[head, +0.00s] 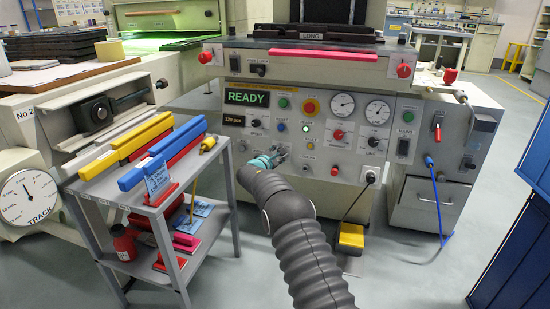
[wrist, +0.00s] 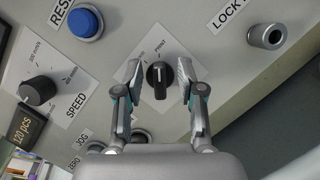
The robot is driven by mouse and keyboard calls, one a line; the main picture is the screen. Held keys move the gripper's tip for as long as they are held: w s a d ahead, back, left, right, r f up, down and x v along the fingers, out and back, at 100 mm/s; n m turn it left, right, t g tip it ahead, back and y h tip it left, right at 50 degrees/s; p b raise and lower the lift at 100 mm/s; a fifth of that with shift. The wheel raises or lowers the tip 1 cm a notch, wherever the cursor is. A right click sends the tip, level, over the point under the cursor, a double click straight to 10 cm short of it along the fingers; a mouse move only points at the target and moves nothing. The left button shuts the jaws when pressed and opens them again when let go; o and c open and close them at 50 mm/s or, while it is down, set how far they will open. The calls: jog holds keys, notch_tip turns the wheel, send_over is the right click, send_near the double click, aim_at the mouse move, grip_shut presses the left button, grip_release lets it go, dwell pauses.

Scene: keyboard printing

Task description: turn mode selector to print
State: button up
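The mode selector is a black rotary knob (wrist: 158,80) on a light label plate in the middle of the wrist view. Its white pointer line stands nearly upright in that view. The word PRINT shows just above the knob, and the other markings are too small to read. My gripper (wrist: 159,72) is open, with one finger on each side of the knob and a visible gap on both sides. In the head view my gripper (head: 279,152) is at the front of the control panel and hides the knob.
A blue RESET button (wrist: 85,23) and a black SPEED knob (wrist: 38,90) lie to the left in the wrist view. A metal lock (wrist: 267,36) is at upper right. The panel's READY display (head: 246,97) is lit green. A grey cart (head: 218,190) stands left of my arm.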

jog(key=v, duration=1.1)
jog(key=shift+s, duration=0.3)
